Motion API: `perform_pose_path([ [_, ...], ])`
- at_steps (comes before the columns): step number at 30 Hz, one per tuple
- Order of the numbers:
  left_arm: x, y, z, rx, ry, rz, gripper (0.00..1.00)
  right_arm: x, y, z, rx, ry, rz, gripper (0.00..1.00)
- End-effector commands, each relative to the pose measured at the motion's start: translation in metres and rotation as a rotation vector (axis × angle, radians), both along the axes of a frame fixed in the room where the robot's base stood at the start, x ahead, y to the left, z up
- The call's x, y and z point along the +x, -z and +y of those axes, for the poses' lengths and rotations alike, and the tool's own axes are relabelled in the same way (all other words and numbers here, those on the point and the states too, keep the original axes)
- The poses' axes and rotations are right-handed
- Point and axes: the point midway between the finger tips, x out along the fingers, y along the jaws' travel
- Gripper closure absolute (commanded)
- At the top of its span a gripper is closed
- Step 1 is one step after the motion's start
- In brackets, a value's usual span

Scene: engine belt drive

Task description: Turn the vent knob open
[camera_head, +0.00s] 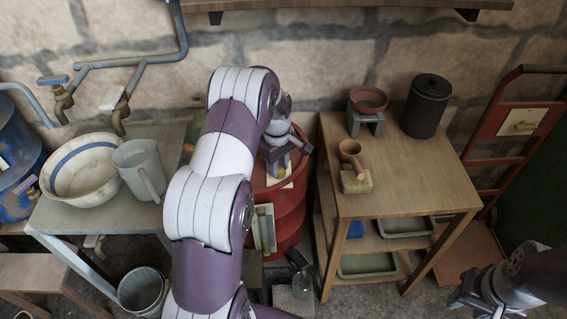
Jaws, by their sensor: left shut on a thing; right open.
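A red drum (291,208) stands in the middle between the two tables, partly hidden behind my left arm. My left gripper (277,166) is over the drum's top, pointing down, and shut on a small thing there. That thing appears to be the vent knob, but the fingers and arm hide it, so its turn angle cannot be seen. A pale label or plate shows on the drum top beside the fingers. My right gripper (470,298) is open and empty at the lower right, well away from the drum.
A wooden table (445,185) on the right bears a black canister (427,106), a red bowl on a stand (368,99) and a brown ladle-like cup (351,152). The left table holds a basin (84,190) and a grey jug (137,165). A bucket (142,290) stands below.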

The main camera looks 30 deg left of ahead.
Motion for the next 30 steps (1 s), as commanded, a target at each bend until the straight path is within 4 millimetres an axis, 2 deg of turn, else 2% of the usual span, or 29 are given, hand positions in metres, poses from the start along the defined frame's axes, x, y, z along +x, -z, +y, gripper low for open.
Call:
perform_pose_path([
  [8, -0.005, 0.001, -0.002, -0.009, 0.185, 0.014, 0.98, 0.000, -0.016, 0.000, 0.000, 0.000, 0.000, 0.57],
  [30, -0.006, 0.003, -0.003, -0.011, 0.887, 0.016, 0.98, 0.000, -0.050, -0.001, 0.000, 0.000, 0.000, 0.57],
])
